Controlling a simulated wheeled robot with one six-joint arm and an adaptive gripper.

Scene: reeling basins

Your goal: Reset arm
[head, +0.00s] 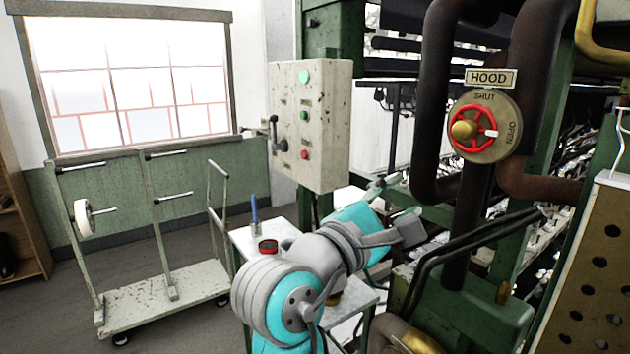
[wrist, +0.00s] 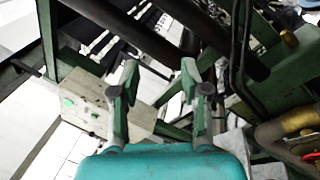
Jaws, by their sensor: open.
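My arm (head: 285,295) rises from the bottom of the head view, bent, with teal and grey links. My gripper (wrist: 160,80) shows in the wrist view with its two green-grey fingers spread apart and nothing between them. In the head view its end lies right of centre in front of the green machine frame, small and partly hidden by the wrist. I cannot tell whether it touches the frame, but no contact shows.
A control box (head: 310,120) with a lever hangs behind my arm. A small table (head: 256,242) holds a red tin (head: 268,247) and a blue tool (head: 254,212). Dark pipes and the HOOD valve wheel (head: 473,129) stand right. A wheeled rack (head: 165,295) stands left; floor is open there.

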